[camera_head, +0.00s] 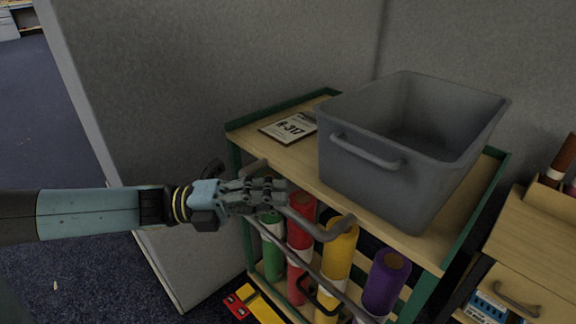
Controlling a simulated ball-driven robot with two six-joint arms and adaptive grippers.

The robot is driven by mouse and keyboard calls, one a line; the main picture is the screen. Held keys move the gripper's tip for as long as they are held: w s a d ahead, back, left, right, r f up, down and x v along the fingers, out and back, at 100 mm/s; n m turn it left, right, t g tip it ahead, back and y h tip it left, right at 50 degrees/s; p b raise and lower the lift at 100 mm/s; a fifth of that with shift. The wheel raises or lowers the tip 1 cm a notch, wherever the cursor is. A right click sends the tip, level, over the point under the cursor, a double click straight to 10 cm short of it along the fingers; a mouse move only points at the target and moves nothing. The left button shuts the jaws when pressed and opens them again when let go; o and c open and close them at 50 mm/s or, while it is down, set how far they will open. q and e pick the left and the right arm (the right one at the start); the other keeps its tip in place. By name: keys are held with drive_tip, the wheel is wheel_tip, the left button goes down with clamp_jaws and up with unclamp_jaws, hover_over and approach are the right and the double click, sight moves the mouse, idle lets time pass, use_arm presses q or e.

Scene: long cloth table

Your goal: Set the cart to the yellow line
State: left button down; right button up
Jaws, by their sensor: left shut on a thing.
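The cart is a green-framed trolley with a wooden top (285,155), standing against a grey partition. A grey bar handle (325,232) runs along its near side. My left gripper (280,196) comes in from the left and is shut on this handle near its left part; the fingers hide that stretch of it. A yellow strip (262,305), which looks like the yellow line, shows on the floor under the cart's near left corner; the rest is hidden by the cart or out of frame. My right gripper is out of view.
Several coloured rolls (338,265) stand below. A red piece (237,306) lies by the strip. The partition (220,60) is behind; a wooden drawer unit (530,245) stands close right.

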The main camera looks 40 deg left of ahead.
use_arm(q)
drive_tip(key=shift+s+f, duration=0.3)
drive_tip(key=shift+s, duration=0.5)
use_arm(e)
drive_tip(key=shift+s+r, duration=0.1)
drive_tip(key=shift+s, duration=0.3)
use_arm(q)
drive_tip(key=c, duration=1.5)
unclamp_jaws()
drive_tip(key=shift+c, duration=0.2)
drive_tip(key=shift+o, duration=1.3)
drive_tip(key=shift+r, duration=0.15)
drive_tip(key=shift+w, duration=0.1)
drive_tip(key=v, duration=1.2)
drive_tip(key=shift+r, duration=0.15)
